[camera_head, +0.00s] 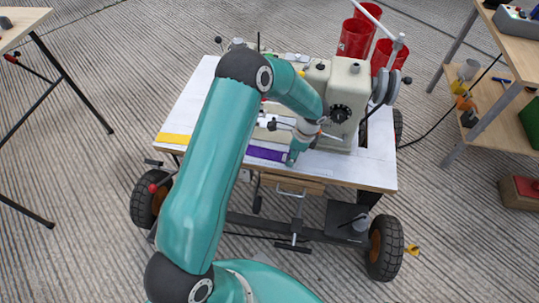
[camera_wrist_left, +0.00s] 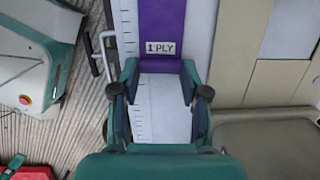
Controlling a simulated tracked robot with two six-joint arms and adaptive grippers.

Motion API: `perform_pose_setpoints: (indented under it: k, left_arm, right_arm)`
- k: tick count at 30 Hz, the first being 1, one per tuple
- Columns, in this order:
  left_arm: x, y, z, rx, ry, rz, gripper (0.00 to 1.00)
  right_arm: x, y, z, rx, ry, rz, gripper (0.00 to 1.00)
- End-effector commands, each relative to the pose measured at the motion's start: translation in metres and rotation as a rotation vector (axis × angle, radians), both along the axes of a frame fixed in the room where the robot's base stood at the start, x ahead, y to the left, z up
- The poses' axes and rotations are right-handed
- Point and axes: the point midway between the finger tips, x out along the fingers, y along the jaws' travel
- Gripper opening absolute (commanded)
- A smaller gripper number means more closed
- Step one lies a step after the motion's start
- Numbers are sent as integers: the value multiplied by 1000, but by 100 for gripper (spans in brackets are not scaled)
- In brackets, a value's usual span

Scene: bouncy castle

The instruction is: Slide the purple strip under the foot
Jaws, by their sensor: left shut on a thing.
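The purple strip (camera_head: 265,153) lies flat along the front of the white worktable (camera_head: 374,170). In the left wrist view, the strip (camera_wrist_left: 172,20) bears a "1 PLY" label near its end. My left gripper (camera_head: 292,158) points down at the strip's right end. In the left wrist view, the fingers of my left gripper (camera_wrist_left: 160,78) are shut on the strip's end, one along each side edge. The cream sewing machine (camera_head: 343,92) stands right behind the gripper. Its foot is hidden behind my left arm. My right gripper is in neither view.
A yellow strip (camera_head: 174,138) lies at the table's left front edge. Red cups (camera_head: 355,38) stand behind the machine. The table is on a wheeled frame with dark tyres (camera_head: 385,247). A wooden shelf unit (camera_head: 500,70) is at the right, with open floor between.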

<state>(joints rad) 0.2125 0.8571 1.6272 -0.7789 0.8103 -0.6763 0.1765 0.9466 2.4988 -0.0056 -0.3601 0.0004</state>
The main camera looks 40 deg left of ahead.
Motion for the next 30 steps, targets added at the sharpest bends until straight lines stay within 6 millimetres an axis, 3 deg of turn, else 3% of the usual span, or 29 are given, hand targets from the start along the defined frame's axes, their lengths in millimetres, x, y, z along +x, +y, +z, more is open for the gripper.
perform_pose_setpoints:
  k: [30]
  left_arm:
    - [0,0,22,0,0,0,25]
  right_arm:
    - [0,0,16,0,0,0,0]
